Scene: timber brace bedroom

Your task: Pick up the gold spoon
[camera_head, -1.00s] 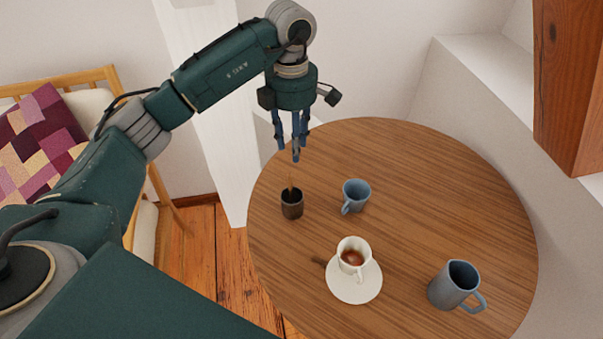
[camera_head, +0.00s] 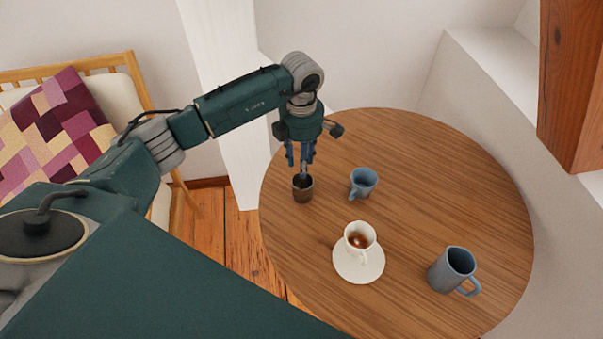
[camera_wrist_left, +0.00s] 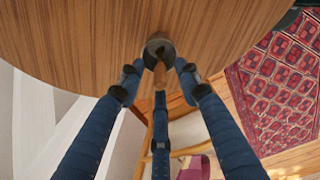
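The gold spoon (camera_wrist_left: 160,75) stands in a small dark cup (camera_head: 303,190) near the left edge of the round table; its brownish handle end points up toward the left wrist camera. The dark cup also shows in the left wrist view (camera_wrist_left: 158,48). My left gripper (camera_head: 301,164) points down just above this cup. In the left wrist view its blue fingers (camera_wrist_left: 157,78) are spread around the spoon handle, two at the sides and one below. The gripper looks open, and contact with the spoon cannot be told. In the head view the fingers mostly hide the spoon. My right gripper is not in view.
On the wooden table (camera_head: 430,170), a blue mug (camera_head: 364,183) stands close right of the dark cup. A white cup (camera_head: 359,240) on a saucer (camera_head: 346,271) is nearer, and a larger blue-grey mug (camera_head: 452,270) stands at right. The table's far part is clear.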

